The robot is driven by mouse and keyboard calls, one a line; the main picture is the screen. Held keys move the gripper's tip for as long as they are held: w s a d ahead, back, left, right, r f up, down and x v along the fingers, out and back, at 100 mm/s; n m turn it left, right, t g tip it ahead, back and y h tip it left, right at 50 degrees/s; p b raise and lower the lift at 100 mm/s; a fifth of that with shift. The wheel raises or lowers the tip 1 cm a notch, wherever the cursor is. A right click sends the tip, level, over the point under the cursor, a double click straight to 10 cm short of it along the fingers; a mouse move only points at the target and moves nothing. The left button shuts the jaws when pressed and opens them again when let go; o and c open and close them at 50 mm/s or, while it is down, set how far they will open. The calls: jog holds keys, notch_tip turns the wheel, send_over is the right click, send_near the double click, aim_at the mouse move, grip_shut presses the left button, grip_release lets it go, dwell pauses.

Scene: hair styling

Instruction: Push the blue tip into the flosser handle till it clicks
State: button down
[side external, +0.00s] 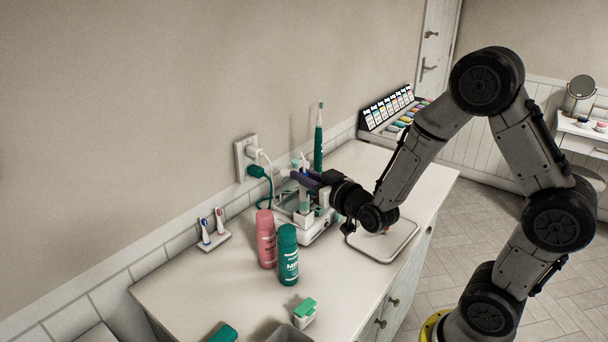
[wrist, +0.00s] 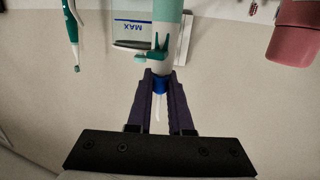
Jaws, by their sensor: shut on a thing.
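The flosser handle (wrist: 167,35) is white and pale teal, with a green clip-like part near its end in the wrist view. My gripper (wrist: 160,82) has purple fingers and is shut on the blue tip (wrist: 160,85), whose thin white nozzle points away from the handle. The blue part lies right at the handle's end; I cannot tell whether it is fully seated. In the side view my gripper (side external: 298,178) is above the white flosser base (side external: 313,232), with the handle (side external: 304,203) standing below the fingers. The tip is too small to make out there.
Pink (side external: 266,240) and green (side external: 288,255) bottles stand close in front of the base. A green electric toothbrush (side external: 319,145) stands behind.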

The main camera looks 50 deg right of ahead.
jog(key=shift+f, duration=0.4)
dwell(0.3)
jog(key=c, duration=0.7)
grip_release()
jog(key=shift+c, duration=0.2)
jog(key=shift+s+r, duration=0.1)
jog(key=shift+s, duration=0.05)
